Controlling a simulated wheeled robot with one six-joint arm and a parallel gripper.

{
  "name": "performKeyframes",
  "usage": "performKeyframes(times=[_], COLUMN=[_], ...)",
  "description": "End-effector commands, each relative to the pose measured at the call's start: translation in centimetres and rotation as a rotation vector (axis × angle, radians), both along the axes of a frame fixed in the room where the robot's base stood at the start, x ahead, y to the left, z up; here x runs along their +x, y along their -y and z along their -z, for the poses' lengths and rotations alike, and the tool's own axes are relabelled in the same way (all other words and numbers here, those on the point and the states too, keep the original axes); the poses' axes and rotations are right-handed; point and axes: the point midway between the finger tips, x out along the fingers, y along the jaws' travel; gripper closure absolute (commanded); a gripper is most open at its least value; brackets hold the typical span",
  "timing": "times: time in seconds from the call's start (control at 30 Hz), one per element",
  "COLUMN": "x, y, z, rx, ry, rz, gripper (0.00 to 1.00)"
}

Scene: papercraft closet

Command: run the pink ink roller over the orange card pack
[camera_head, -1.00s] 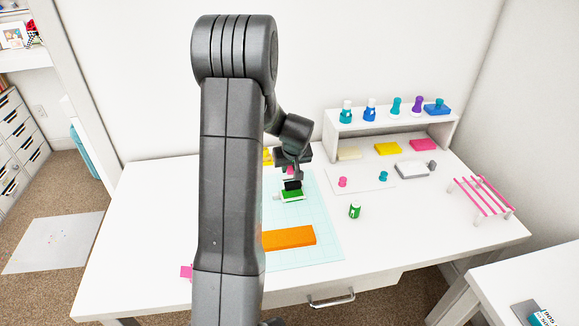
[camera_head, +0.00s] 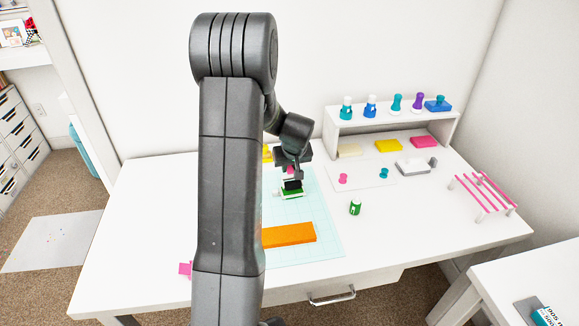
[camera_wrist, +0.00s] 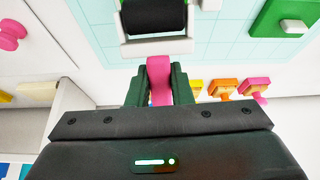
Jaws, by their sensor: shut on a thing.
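My gripper (camera_wrist: 160,85) is shut on the pink handle (camera_wrist: 159,80) of the ink roller. The roller's black drum (camera_wrist: 154,15) in its white frame is ahead of the fingers in the wrist view. In the head view my gripper (camera_head: 291,170) is over the cutting mat, with the dark drum (camera_head: 292,185) below it. The orange card pack (camera_head: 289,234) lies flat on the mat, nearer than the roller and apart from it. My arm hides its left end. The wrist view does not show the pack.
A green block (camera_head: 291,194) appears just under the roller in the head view; I cannot tell whether they touch. A white shelf (camera_head: 390,125) with bottles and a pink rack (camera_head: 484,195) are farther right.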

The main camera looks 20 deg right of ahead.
Motion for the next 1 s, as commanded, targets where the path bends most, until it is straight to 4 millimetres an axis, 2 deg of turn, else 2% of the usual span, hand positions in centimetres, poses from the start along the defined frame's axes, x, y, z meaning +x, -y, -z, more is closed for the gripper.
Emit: performKeyframes(times=[0.37, 1.0], x=[0.0, 0.0], y=[0.0, 0.0], z=[0.0, 1.1], rx=[0.000, 0.000], ry=[0.001, 0.001], rz=[0.000, 0.000], gripper=[1.00, 1.00])
